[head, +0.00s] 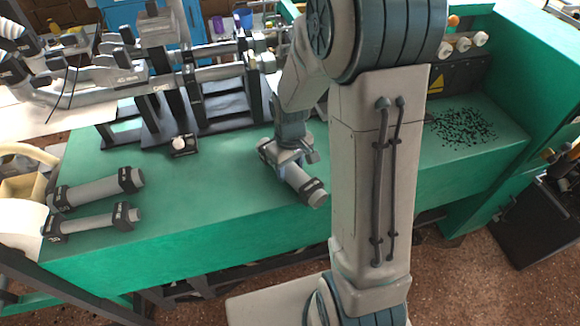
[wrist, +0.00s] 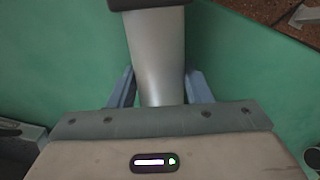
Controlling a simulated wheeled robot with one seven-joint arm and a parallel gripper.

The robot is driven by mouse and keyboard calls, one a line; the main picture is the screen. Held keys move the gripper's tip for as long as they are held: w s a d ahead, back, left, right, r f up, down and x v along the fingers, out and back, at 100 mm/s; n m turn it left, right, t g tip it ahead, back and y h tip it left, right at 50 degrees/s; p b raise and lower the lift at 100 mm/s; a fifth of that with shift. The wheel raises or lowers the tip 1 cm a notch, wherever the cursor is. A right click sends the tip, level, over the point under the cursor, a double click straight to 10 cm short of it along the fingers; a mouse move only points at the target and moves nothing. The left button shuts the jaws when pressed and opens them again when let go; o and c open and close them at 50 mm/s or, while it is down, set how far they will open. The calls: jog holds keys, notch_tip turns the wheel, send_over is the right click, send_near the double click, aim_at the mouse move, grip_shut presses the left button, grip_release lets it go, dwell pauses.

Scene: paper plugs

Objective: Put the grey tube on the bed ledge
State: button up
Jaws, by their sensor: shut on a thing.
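My gripper (head: 291,158) is shut on a grey tube (head: 299,178) with black collars at its ends. The tube lies roughly level, slanting toward the front right, over the green bed ledge (head: 215,215). In the wrist view the grey tube (wrist: 157,55) runs between the two blue-grey fingers of my gripper (wrist: 160,92), and a dark collar shows at the top edge. The green surface lies beneath it. I cannot tell whether the tube touches the ledge. Part of the tube is hidden by my gripper.
Two more grey tubes with black collars, one farther back (head: 92,190) and one nearer (head: 90,222), lie at the left of the ledge. Machine rails (head: 200,75) stand behind. Black bits (head: 463,127) are scattered at right. The ledge's middle left is clear.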

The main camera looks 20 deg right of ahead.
aim_at(290, 165)
jog(key=shift+f, duration=0.2)
jog(key=o, duration=1.3)
jog(key=shift+r, duration=0.2)
notch_tip(290, 165, up, 11)
jog(key=shift+s+r+m+t+p, duration=0.15)
jog(key=shift+s+r+m+t, duration=0.55)
jog(key=shift+s, duration=1.6)
jog(key=shift+s+r+m+t+p, duration=0.15)
jog(key=shift+s+r+m, duration=1)
jog(key=shift+s, duration=1.15)
jog(key=shift+s+r+m+t+p, duration=0.15)
jog(key=shift+s+r+m+t, duration=0.35)
jog(key=shift+s+r, duration=1.3)
